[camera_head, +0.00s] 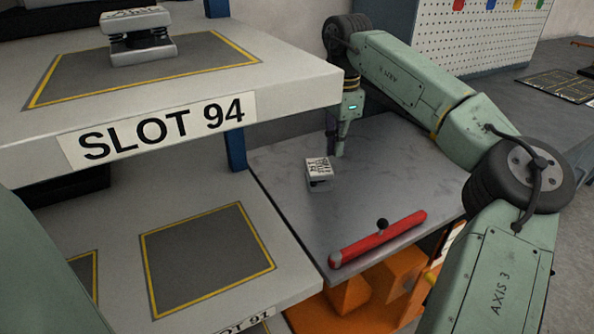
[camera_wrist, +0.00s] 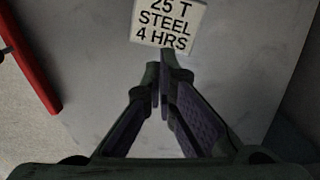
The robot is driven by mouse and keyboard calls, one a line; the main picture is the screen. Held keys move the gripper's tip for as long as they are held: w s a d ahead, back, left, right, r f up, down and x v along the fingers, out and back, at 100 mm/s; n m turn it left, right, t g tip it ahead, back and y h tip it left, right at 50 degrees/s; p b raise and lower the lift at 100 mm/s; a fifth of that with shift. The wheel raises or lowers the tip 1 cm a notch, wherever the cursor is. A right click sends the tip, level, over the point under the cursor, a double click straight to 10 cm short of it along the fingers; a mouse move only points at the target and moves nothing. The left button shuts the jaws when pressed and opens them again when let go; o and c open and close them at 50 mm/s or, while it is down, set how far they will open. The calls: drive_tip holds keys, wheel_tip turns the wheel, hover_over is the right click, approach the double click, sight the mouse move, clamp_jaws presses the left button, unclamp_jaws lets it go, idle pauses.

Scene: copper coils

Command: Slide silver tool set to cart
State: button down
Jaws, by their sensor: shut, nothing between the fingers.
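A small silver block with a white printed label (camera_head: 318,172) sits on the grey cart top (camera_head: 385,170). Its label reads "25 T STEEL 4 HRS" in the wrist view (camera_wrist: 168,22), where the top edge crops it. My gripper (camera_head: 338,153) points down just behind and right of the block, with its fingers shut and empty. In the wrist view the fingertips (camera_wrist: 162,82) appear at the label's lower edge; I cannot tell whether they touch it. A similar silver labelled piece (camera_head: 140,38) sits on the upper shelf marked SLOT 94.
The cart has a red handle (camera_head: 378,238) with a black knob along its front and an orange base (camera_head: 385,285). The shelf rack (camera_head: 290,75) with yellow-outlined slots adjoins it at left. A lower shelf slot (camera_head: 207,260) is empty. Most of the cart top is clear.

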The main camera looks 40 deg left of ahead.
sight(319, 175)
drive_tip(key=s+a, duration=0.1)
drive_tip(key=s, duration=0.2)
drive_tip(key=s+a+p, duration=0.1)
drive_tip(key=s+a, duration=0.1)
drive_tip(key=s, duration=0.1)
drive_tip(key=s+a+p, duration=0.1)
drive_tip(key=s+a, duration=0.1)
drive_tip(key=s, duration=0.1)
drive_tip(key=shift+s+a+f, duration=0.15)
drive_tip(key=shift+s+f, duration=0.1)
wheel_tip(319, 175, down, 4)
drive_tip(key=shift+w+f+p, duration=0.1)
drive_tip(key=shift+w+p, duration=0.05)
drive_tip(key=shift+p, duration=0.15)
drive_tip(key=shift+w+d+f+p, duration=0.15)
drive_tip(key=shift+w+d+p, duration=0.15)
drive_tip(key=shift+w+p, duration=0.1)
